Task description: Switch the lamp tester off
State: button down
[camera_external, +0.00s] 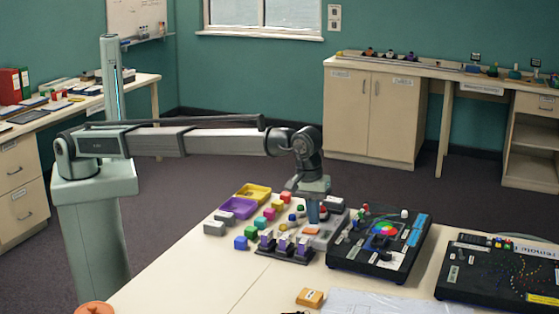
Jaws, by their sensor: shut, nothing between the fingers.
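My gripper (313,215) points down over the table, left of a black panel (345,262). Its fingers look closed and hold nothing visible. The panel carries a coloured disc (384,229), small knobs and switches. Below and around the gripper are small boxes and parts, partly hidden by the fingers. I cannot tell for certain which device is the lamp tester, and any switch's position is too small to read. I cannot tell whether the fingertips touch anything.
A row of black holders with purple tops (285,248) stands just in front of the gripper. Coloured blocks, a purple tray (237,207) and a yellow tray (252,190) lie to the left. A second black panel (480,289) is at right.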

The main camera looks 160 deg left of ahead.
jog(key=shift+a+f, duration=0.1)
jog(key=shift+f, duration=0.7)
jog(key=shift+w+f, duration=0.1)
jog(key=shift+f, duration=0.15)
jog(key=shift+s+d, duration=0.6)
jog(key=shift+r, duration=0.1)
